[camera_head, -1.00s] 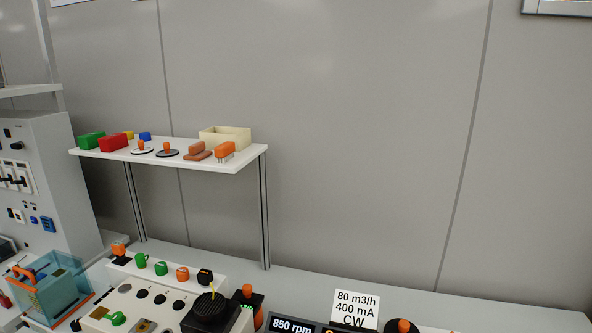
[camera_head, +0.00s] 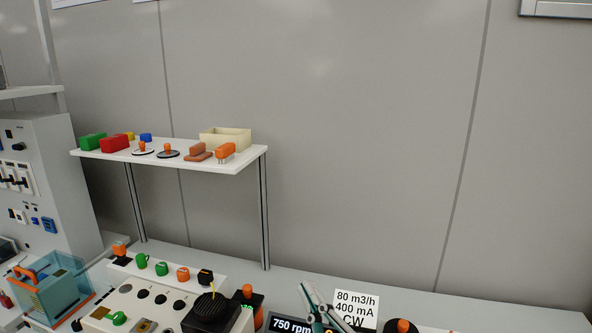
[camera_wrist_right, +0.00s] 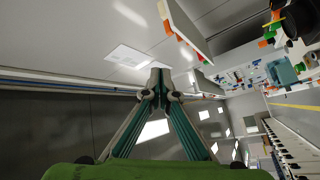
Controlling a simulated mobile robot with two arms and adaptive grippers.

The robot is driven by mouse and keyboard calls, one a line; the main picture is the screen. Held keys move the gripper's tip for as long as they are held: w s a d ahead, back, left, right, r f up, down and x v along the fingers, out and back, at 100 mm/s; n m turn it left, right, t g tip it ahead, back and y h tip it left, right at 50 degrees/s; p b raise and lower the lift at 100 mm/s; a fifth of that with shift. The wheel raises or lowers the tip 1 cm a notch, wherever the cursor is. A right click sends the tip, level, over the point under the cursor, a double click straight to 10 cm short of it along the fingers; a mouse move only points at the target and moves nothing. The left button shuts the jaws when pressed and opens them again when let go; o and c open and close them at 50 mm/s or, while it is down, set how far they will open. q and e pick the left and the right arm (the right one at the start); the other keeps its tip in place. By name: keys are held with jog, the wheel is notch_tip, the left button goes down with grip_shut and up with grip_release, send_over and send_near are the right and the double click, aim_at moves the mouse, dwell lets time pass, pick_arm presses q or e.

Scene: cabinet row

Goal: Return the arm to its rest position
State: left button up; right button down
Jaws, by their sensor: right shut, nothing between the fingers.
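My right gripper (camera_head: 322,305) shows at the bottom edge of the head view, in front of the sign card (camera_head: 355,308) and beside the dark display that reads 750 rpm (camera_head: 290,325). In the right wrist view the fingers of my right gripper (camera_wrist_right: 159,82) meet at their tips, with nothing between them. Beyond the fingertips that view shows grey wall and, to the right, the bench area seen tilted. My left gripper is in neither view.
A white shelf (camera_head: 215,163) carries coloured blocks and a cream bin (camera_head: 226,137). Below it stand a control panel with several knobs (camera_head: 182,273), a black device (camera_head: 207,312) and a transparent blue box (camera_head: 55,290).

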jog(key=s+d+f+m+g+h, duration=0.3)
jog(key=d+f+m+g+h, duration=0.15)
jog(key=d+f, duration=0.45)
jog(key=s+d+f+m+g+h, duration=0.3)
jog(key=d+f+m+h, duration=0.25)
jog(key=f, duration=0.55)
jog(key=s+d+f+m+g+y, duration=0.15)
jog(key=s+f+g, duration=0.35)
jog(key=s, duration=0.5)
jog(key=s+d+f+m+g, duration=0.15)
jog(key=s+f+g, duration=0.25)
jog(key=s+f, duration=0.5)
notch_tip(320, 180, down, 25)
jog(key=s+b, duration=0.1)
jog(key=b, duration=0.1)
jog(key=s+d+f+g+b, duration=0.1)
jog(key=s+d+f+g, duration=0.1)
jog(key=s+f, duration=1.6)
jog(key=shift+d+f+n+b, duration=0.3)
jog(key=shift+d+f+b, duration=0.1)
jog(key=shift+d+f, duration=0.25)
